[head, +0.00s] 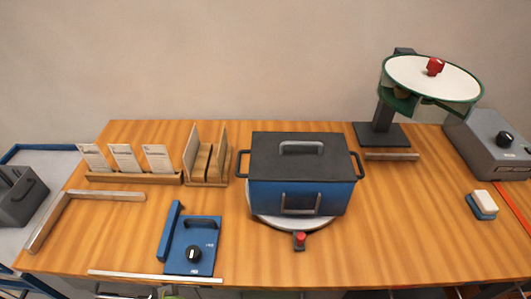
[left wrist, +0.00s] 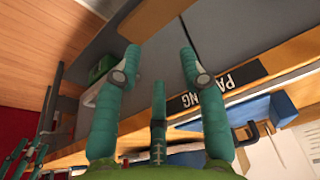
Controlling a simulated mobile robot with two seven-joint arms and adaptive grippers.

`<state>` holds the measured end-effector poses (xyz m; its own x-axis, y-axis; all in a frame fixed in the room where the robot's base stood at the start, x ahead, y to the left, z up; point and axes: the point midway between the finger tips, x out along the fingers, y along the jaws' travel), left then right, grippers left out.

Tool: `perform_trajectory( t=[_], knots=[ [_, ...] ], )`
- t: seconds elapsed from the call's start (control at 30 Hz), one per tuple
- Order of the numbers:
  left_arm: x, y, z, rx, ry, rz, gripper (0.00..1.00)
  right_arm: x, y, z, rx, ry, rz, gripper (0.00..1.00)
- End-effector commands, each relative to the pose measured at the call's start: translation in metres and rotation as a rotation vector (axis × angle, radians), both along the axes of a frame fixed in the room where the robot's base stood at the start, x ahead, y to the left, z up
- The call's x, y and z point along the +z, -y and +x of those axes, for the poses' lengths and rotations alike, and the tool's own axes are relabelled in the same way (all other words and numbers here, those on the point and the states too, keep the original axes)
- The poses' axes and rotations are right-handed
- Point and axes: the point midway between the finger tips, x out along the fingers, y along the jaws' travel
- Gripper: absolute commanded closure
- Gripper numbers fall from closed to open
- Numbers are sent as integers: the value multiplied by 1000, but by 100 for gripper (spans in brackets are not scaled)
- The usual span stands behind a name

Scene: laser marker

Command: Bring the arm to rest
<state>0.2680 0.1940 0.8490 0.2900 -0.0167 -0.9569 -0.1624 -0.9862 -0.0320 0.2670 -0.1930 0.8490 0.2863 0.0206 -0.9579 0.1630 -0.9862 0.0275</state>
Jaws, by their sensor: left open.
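My left gripper (left wrist: 158,62) shows in the left wrist view, with three teal fingers spread apart and nothing between them. Behind the fingers are grey panels (left wrist: 235,25) and a wooden edge with a dark lettered label (left wrist: 215,88), its lettering partly hidden by a finger. I cannot tell how far the fingers are from these surfaces. No gripper is clearly seen in the head view, and my right gripper does not show.
The wooden table (head: 420,220) holds a blue box with a dark lid (head: 300,170), a blue panel with a knob (head: 193,248), card holders (head: 132,178) and a round-topped stand (head: 380,130). A grey unit (head: 490,145) is at right. The table's right front is mostly clear.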

Motion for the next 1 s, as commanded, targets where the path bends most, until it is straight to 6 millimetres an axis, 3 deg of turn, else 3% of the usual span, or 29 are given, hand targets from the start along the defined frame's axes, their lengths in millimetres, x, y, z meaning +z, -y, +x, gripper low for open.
perform_trajectory(
  t=[0.2,0.37,0.5,0.7,0.83,1.0],
  knots=[
    [-78,2,2,-8,-38,2,59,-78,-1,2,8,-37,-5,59],
    [-153,1,-11,-16,-73,4,59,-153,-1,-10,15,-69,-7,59],
    [-220,-2,-38,-23,-107,8,59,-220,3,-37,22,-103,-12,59],
    [-297,-12,-98,-34,-153,14,59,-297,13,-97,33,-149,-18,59],
    [-327,-19,-139,-40,-177,18,59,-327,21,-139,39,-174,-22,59],
    [-344,-26,-174,-45,-193,21,59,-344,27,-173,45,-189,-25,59]
  ],
)
